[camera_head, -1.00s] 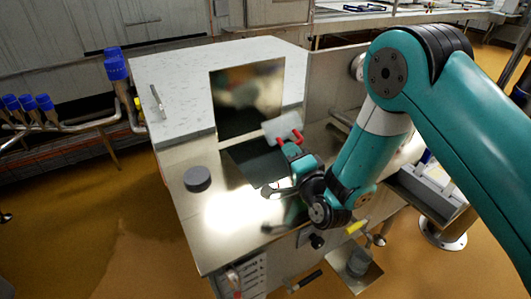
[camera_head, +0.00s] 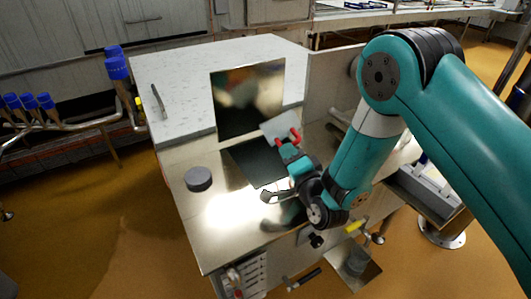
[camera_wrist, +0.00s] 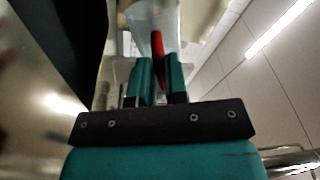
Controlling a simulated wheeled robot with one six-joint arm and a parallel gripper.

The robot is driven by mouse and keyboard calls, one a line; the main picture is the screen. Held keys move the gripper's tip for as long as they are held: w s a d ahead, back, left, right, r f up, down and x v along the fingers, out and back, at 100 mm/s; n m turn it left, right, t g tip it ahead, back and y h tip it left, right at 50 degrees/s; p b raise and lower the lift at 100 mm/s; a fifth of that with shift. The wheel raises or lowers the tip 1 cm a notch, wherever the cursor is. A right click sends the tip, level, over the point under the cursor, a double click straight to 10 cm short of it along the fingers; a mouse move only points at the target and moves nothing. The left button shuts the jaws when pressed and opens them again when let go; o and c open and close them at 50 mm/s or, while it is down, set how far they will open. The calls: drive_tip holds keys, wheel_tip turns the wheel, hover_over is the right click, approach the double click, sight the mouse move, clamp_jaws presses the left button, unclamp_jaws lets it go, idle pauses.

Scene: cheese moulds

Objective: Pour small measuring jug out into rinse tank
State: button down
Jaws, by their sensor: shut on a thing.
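The small measuring jug (camera_head: 276,124) is pale and translucent with a red handle. My gripper (camera_head: 288,147) is shut on the handle and holds the jug above the far right part of the dark opening of the rinse tank (camera_head: 252,165). The jug looks tilted; whether any liquid is in it or leaving it cannot be told. In the wrist view the red handle sits between my gripper's fingers (camera_wrist: 157,80), with the pale jug (camera_wrist: 143,18) beyond, cut by the top edge. The tank's inside is dark, and my arm covers part of its right side.
A shiny upright panel (camera_head: 248,98) stands behind the tank opening. A dark grey round piece (camera_head: 198,179) lies on the steel top to the left. A pale speckled surface (camera_head: 185,85) is at the back. The steel top's front left is clear.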

drive_tip(key=shift+s+a+r+n+p, duration=0.1)
drive_tip(key=shift+a+n+p, duration=0.1)
drive_tip(key=shift+n+p, duration=0.45)
drive_tip(key=shift+s+a+f+n+p, duration=0.1)
drive_tip(key=shift+a+n+p, duration=0.15)
drive_tip(key=shift+n+p, duration=0.4)
drive_tip(key=shift+s+a+r+n+p, duration=0.15)
drive_tip(key=shift+n+p, duration=0.25)
drive_tip(key=shift+n, duration=0.4)
idle(0.5)
idle(0.8)
